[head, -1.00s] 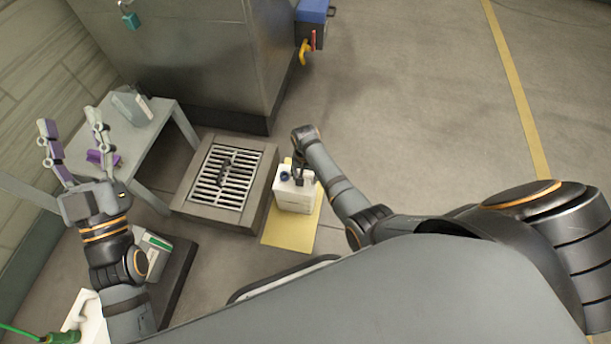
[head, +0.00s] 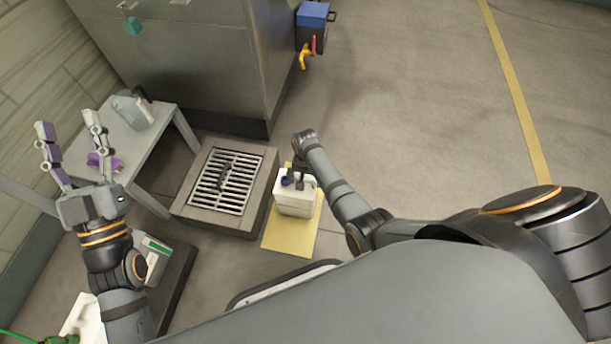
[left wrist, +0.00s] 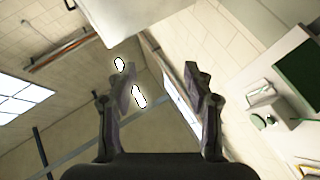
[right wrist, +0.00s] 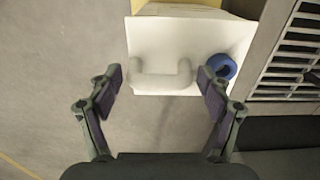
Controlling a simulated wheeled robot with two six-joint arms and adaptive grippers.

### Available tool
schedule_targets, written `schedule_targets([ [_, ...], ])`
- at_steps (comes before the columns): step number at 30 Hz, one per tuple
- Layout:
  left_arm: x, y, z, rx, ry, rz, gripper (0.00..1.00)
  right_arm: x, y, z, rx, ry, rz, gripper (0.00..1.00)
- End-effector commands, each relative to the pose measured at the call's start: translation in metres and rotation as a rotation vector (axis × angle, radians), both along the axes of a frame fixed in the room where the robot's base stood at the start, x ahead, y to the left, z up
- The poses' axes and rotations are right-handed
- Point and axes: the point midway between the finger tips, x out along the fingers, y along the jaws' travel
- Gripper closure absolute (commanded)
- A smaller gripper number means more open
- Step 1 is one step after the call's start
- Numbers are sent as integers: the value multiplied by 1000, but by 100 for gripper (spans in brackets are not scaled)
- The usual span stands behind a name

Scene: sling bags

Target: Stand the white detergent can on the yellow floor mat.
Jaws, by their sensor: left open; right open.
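The white detergent can (head: 294,203), with a blue cap (head: 287,182), stands upright on the yellow floor mat (head: 290,240). In the right wrist view the can (right wrist: 160,43) shows its top handle, its cap and, at the top edge, a strip of the mat (right wrist: 190,2). My right gripper (right wrist: 159,76) is open, its fingers spread on either side of the handle with gaps showing; in the head view its arm partly covers it. My left gripper (head: 68,124) is open and empty, raised over the grey table side.
A floor grate (head: 222,180) in a raised frame lies just left of the mat. A metal cabinet stands behind. Open floor lies to the right.

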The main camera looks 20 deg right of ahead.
Motion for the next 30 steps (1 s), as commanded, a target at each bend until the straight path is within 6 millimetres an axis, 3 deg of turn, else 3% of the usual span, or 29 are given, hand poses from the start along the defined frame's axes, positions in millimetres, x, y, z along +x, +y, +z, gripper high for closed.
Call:
schedule_targets([
  [2, 3, 0, -6, -1, 33, 1, 48, 0, 0, 3, 0, 0, 0, 21],
  [5, 12, 1, -31, -2, 142, 2, 48, 0, 0, 8, 0, -1, 0, 21],
  [15, 23, 1, -128, -10, 544, 0, 48, 0, 0, 28, 0, -1, 0, 21],
  [23, 7, -1, -203, -14, 843, -9, 48, 0, 0, 42, 0, 0, 0, 21],
  [30, -24, -4, -265, -17, 1110, -22, 48, 0, 0, 55, 1, 1, 1, 21],
])
